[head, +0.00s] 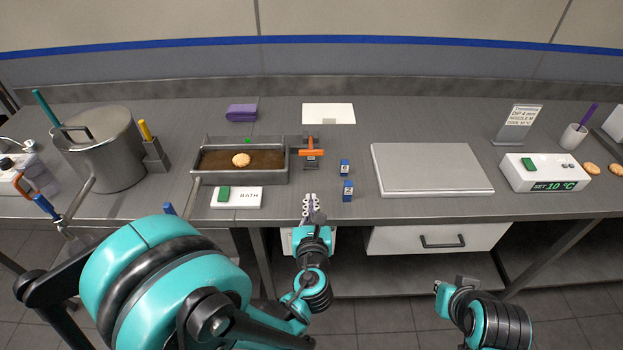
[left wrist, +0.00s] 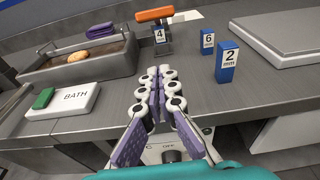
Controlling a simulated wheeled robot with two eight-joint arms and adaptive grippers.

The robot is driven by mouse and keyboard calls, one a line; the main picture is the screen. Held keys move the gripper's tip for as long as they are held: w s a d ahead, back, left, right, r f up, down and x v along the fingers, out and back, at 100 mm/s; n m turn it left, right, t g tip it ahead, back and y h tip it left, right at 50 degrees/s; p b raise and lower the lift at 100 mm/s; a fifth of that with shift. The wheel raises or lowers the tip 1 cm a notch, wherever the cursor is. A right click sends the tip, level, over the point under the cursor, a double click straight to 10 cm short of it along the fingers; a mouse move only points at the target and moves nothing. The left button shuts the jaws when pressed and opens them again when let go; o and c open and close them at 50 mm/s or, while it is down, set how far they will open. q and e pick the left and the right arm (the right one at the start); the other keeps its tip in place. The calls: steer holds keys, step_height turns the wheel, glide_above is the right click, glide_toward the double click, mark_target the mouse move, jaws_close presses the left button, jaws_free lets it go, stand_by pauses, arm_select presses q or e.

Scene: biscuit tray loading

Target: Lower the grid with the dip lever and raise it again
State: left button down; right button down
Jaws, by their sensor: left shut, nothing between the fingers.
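The dip lever has an orange handle (head: 311,153) on a grey post at the right end of the metal bath (head: 240,179). In the left wrist view the orange handle (left wrist: 155,14) is at the top, above a block marked 4. A biscuit (head: 241,160) sits in the brown contents of the bath; I cannot make out the grid clearly. My left gripper (head: 309,199) is shut and empty at the table's front edge, short of the lever and apart from it. It also shows in the left wrist view (left wrist: 161,73). My right gripper (head: 448,286) is low at the right, in front of the table.
A white BATH box with a green button (head: 224,194) stands before the bath. Blue blocks marked 6 (head: 344,168) and 2 (head: 347,191) stand right of the lever. A flat grey plate (head: 432,169) lies farther right. A large pot (head: 104,155) is at the left.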

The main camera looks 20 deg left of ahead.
stand_by(0.4)
arm_select(q)
steer(key=x, duration=1)
steer(key=shift+w, duration=0.2)
steer(key=shift+w+a+r+p, duration=0.1)
steer(key=shift+w+r+p, duration=0.1)
steer(key=shift+r, duration=0.4)
steer(key=shift+w+a+r+p, duration=0.1)
steer(key=shift+r+p, duration=0.05)
steer(key=shift+r, duration=0.8)
steer(key=shift+w+r, duration=0.25)
